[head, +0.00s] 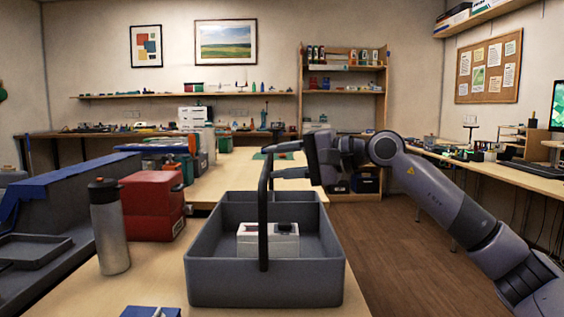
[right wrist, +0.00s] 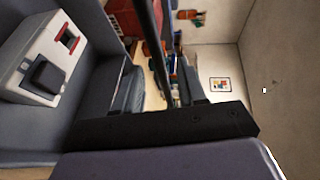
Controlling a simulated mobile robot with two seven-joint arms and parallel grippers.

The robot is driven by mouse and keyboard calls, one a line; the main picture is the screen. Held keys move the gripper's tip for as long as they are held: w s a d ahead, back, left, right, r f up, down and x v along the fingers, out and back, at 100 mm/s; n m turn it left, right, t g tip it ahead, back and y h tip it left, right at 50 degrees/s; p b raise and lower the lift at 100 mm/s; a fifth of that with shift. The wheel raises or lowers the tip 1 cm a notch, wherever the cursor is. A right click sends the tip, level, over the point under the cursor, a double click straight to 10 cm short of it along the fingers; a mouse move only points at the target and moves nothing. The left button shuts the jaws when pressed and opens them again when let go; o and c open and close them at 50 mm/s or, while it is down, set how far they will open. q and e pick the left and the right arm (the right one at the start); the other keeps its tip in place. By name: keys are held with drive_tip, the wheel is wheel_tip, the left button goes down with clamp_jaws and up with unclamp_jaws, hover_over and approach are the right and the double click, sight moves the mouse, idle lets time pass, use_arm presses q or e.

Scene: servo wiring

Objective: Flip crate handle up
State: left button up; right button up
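The grey crate (head: 215,283) stands on the near table. Its dark handle (head: 263,215) stands upright above the crate, seen nearly edge-on in the head view. My right gripper (head: 274,160) reaches in from the right near the handle's top. Its two fingers are spread apart, one higher and one lower, with tips close to the handle. In the right wrist view the handle (right wrist: 151,40) runs as a dark bar ahead of the fingers; I cannot tell whether they touch it. My left gripper is not in view.
A white box-shaped device (head: 268,244) sits inside the crate. A steel bottle (head: 109,228) and a red box (head: 152,205) stand to the left. A blue and grey bin (head: 60,205) is farther left. Open floor (head: 400,260) lies to the right.

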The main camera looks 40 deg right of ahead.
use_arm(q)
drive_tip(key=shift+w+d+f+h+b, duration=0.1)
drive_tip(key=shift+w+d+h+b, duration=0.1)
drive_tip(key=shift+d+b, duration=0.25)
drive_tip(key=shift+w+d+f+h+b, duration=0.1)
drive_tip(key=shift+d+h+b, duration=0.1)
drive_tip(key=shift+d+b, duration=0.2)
use_arm(e)
drive_tip(key=v, duration=0.7)
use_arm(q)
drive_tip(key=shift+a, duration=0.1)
